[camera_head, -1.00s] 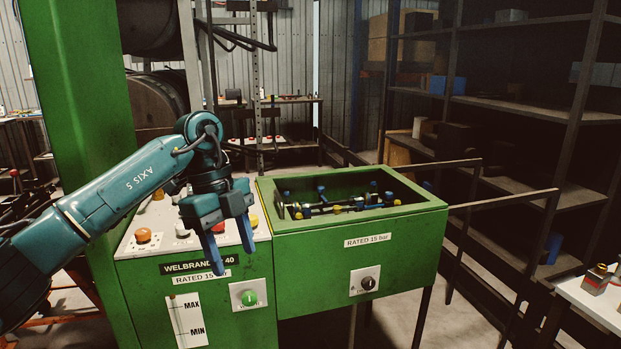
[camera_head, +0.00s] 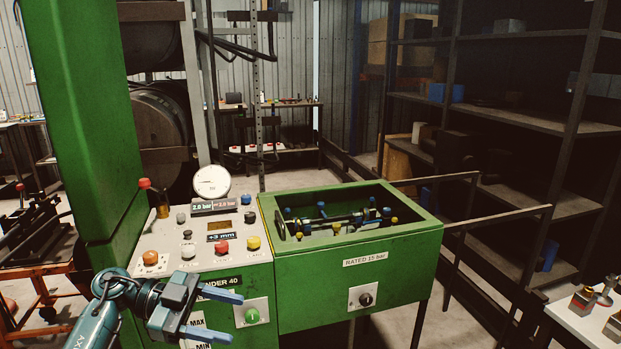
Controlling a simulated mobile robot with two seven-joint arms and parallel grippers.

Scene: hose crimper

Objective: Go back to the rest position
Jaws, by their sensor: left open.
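My left gripper (camera_head: 222,315) is at the lower left, low in front of the green machine's front panel. Its two blue fingers are spread apart with nothing between them, pointing right. It hides part of the labels and the level gauge. The control panel (camera_head: 160,240) above it is in full view, with several coloured buttons, a small display (camera_head: 218,237) reading +3 mm and a round white gauge (camera_head: 211,182). My right gripper is not in view.
A green open bin (camera_head: 345,270) with fittings inside stands right of the panel. Dark rails (camera_head: 500,215) and shelves (camera_head: 530,115) are at the right. A white table (camera_head: 585,325) with small metal blocks is at the lower right. An orange cart (camera_head: 40,310) stands at the left.

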